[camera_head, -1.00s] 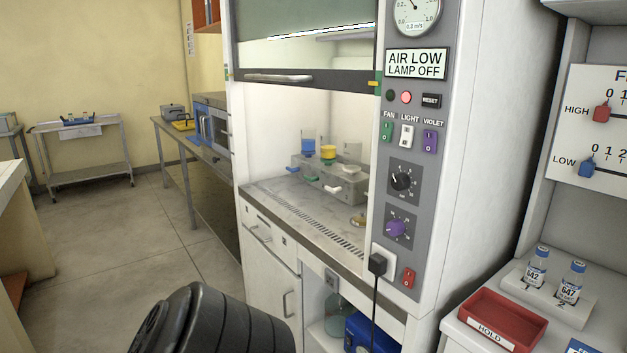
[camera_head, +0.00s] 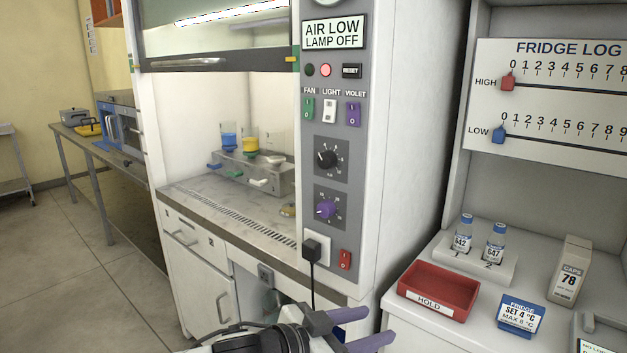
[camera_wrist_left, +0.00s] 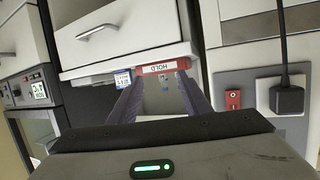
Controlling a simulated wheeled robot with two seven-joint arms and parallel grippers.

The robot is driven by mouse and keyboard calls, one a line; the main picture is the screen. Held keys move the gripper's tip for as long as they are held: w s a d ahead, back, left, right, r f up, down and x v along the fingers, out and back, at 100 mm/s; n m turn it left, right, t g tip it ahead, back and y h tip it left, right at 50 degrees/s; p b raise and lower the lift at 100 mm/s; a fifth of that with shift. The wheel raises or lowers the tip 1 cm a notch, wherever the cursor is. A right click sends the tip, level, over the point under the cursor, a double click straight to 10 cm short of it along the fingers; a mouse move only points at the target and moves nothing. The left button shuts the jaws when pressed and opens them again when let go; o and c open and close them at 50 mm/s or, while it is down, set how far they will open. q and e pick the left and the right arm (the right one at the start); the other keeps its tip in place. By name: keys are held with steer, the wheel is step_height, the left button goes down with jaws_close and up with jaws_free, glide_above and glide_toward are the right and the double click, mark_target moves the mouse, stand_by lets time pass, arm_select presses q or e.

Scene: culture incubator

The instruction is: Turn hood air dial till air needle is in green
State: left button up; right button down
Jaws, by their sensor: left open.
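The hood's control panel (camera_head: 335,140) faces me. It carries a black dial (camera_head: 326,159) above a purple dial (camera_head: 325,209). The sign (camera_head: 334,31) reads "AIR LOW LAMP OFF". The air gauge (camera_head: 337,2) is cut off by the top edge, so its needle is not visible. My left gripper (camera_head: 360,328) is open with purple fingers, low in front of the hood and below the dials, touching neither. In the left wrist view its fingers (camera_wrist_left: 158,95) are spread with nothing seen held between them. My right gripper is not in view.
A black plug with cord (camera_head: 312,250) and a red switch (camera_head: 345,260) sit below the dials. Inside the hood is a grey rack (camera_head: 250,172).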

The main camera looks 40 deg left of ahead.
arm_select(q)
steer(key=a+r+t+y+b, duration=0.1)
steer(key=a+r, duration=0.2)
steer(key=r, duration=0.5)
steer(key=a+r+t+b, duration=0.1)
steer(key=a+r+b, duration=0.1)
steer(key=a+r, duration=0.35)
steer(key=n+t+y, duration=0.3)
steer(key=n+y, duration=0.1)
glide_toward(323, 163)
steer(key=w+p, duration=0.1)
steer(key=w, duration=0.3)
steer(key=w+p, duration=0.1)
steer(key=w, duration=0.2)
steer(key=shift+w+d+r+p, duration=0.1)
steer(key=shift+r+p, duration=0.2)
steer(key=shift+p, duration=0.05)
steer(key=shift+w, duration=0.4)
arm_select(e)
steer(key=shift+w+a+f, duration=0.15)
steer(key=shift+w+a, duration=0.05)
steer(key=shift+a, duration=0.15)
arm_select(q)
steer(key=shift+f, duration=0.1)
steer(key=c, duration=1)
